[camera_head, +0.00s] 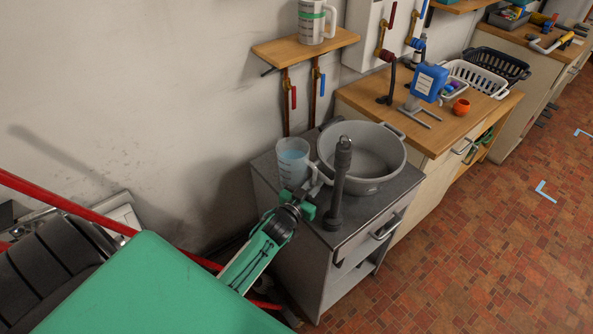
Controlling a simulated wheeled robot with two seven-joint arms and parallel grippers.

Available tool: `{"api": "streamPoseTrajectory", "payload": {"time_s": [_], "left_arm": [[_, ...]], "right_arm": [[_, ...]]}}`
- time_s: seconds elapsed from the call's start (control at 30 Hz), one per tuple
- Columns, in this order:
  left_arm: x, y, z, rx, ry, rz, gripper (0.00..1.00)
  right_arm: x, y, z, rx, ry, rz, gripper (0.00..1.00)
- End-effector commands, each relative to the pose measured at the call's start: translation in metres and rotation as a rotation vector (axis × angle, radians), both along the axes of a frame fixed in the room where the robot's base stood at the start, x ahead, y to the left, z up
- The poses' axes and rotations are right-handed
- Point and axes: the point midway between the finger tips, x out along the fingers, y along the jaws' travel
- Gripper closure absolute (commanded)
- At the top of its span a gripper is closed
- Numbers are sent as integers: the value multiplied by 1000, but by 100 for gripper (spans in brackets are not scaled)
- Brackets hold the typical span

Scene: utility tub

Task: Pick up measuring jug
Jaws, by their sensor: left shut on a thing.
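The measuring jug (291,160) is a translucent cup with pale blue contents. It is upright at the back left of the grey cabinet top, beside the grey tub. My left gripper (309,189) comes from the lower left and is shut on the jug at its near right side, where the handle seems to be. The fingertips are small and partly hidden, and I cannot tell whether the jug's base touches the cabinet top. My right gripper is not in view.
A round grey tub (391,183) stands right of the jug. A dark grey upright post-like thing (339,185) stands close in front. Another jug (311,22) is on a wooden shelf (285,49) above. A wooden counter (440,131) with baskets lies to the right.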

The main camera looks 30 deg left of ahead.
Motion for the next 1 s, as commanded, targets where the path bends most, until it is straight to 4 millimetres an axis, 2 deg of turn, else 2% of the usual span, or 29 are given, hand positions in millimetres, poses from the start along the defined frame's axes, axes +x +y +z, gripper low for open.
{"api": "streamPoseTrajectory", "payload": {"time_s": [1.0], "left_arm": [[0, 0, -1, -1, 1, -1, 100]], "right_arm": [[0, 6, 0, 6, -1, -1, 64]]}}
